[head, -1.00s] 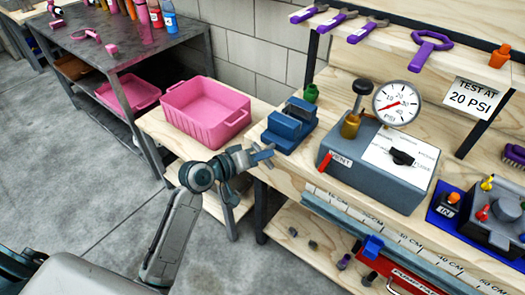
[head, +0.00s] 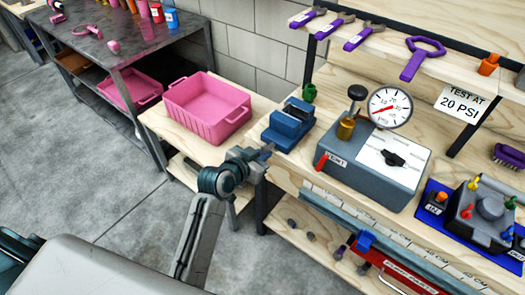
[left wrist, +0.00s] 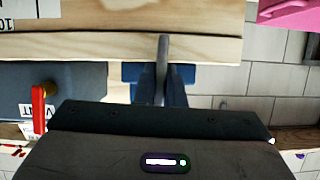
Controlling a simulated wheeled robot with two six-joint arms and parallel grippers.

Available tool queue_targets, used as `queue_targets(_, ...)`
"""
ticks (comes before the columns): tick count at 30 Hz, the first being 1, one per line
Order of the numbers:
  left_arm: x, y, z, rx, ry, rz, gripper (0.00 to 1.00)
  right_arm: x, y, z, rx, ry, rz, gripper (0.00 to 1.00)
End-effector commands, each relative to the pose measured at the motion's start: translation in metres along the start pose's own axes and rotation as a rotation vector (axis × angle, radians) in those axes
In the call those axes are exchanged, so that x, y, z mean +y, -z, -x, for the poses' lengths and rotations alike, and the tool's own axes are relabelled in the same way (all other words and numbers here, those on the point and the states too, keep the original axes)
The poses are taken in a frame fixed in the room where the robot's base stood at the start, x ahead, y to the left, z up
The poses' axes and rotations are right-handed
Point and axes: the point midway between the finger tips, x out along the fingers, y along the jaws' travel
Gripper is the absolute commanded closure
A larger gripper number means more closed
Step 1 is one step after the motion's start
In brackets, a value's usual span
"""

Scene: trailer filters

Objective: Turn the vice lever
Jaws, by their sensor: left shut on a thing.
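The blue vice (head: 288,124) is fixed at the left front of the wooden bench. Its blue body also shows in the left wrist view (left wrist: 178,92), behind my fingers. My left gripper (head: 266,151) is at the vice's near side, just in front of the bench edge. In the left wrist view its fingers (left wrist: 162,72) are close together, pointing at the vice. The gripper is shut on the vice lever, which is mostly hidden by the fingers. The lever's angle cannot be told. My right gripper is in neither view.
A pink bin (head: 207,108) stands on a low wooden table left of the vice. A grey test box (head: 372,165) with a red vent lever and gauge (head: 390,107) stands to the right. A small green part (head: 309,93) is behind the vice. Floor at left is clear.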

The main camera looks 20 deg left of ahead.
Motion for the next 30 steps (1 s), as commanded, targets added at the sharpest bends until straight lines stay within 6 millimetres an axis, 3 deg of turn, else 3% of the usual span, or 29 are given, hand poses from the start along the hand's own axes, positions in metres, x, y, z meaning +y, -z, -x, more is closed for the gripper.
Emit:
queue_targets(12, 0.001, -0.001, 0.000, -0.003, 0.071, -0.173, 1.00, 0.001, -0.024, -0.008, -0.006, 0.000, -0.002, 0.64)
queue_targets(29, 0.000, -0.002, 0.000, -0.004, 0.082, -0.200, 1.00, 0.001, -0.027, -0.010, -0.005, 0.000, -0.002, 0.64)
queue_targets(30, 0.000, -0.002, 0.000, -0.004, 0.082, -0.200, 0.85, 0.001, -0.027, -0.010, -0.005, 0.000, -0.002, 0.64)
